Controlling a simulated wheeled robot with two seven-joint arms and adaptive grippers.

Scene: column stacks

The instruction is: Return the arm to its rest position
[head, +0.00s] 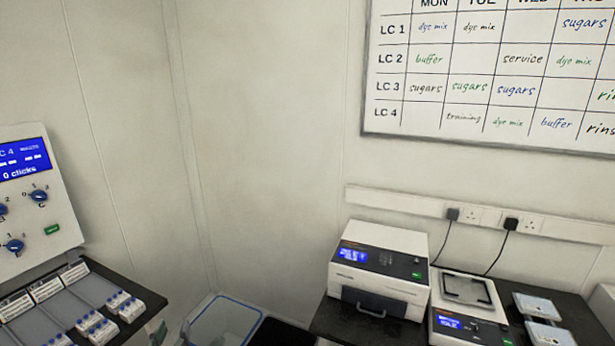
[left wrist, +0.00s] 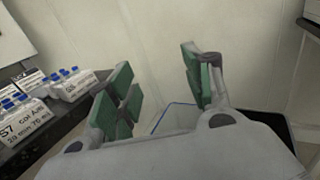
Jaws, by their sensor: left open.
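My left gripper (left wrist: 156,64) shows in the left wrist view with its two green-padded fingers spread wide apart. Nothing is between them. In the head view only a small greenish bit, likely a fingertip of it (head: 158,334), shows at the bottom edge, between the left bench and the bin. The rest of the left arm is out of the picture. My right gripper is in neither view.
A dark bench (head: 140,283) at left carries labelled racks of blue-capped vials (head: 97,327) by an instrument panel (head: 35,200). A blue-rimmed bin (head: 232,299) stands low in the corner. The right bench (head: 345,318) holds a white machine (head: 378,266) and a balance (head: 468,308).

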